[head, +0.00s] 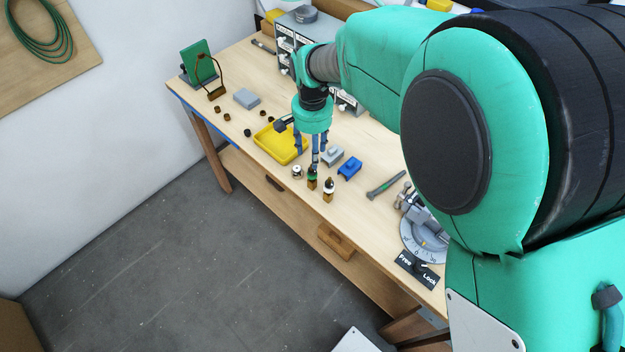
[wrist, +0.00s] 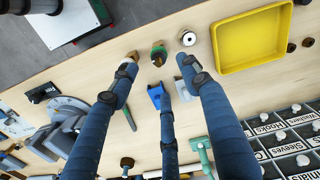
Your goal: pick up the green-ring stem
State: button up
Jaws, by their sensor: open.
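The green-ring stem (head: 312,181) stands upright near the front edge of the bench, dark with a green band. In the wrist view the green-ring stem (wrist: 158,54) shows just beyond the fingertips, between the left and right ones. My gripper (head: 314,160) points down close behind and above it. In the wrist view my gripper (wrist: 157,70) has its blue fingers spread, with nothing held. Whether a finger touches the stem cannot be told.
A white-ring stem (head: 328,190) and a small white-topped piece (head: 297,172) stand close on either side. A blue block (head: 349,168), a grey block (head: 333,156) and a yellow tray (head: 277,147) are nearby. A screwdriver (head: 385,186) lies to the right.

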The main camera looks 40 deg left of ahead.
aim_at(312, 178)
jog(key=shift+f, duration=4.3)
jog(key=shift+s+f+b, duration=0.1)
jog(key=shift+f+b, duration=0.3)
jog(key=shift+f, duration=2.15)
jog(key=shift+d, duration=0.1)
jog(key=shift+c, duration=0.2)
grip_shut()
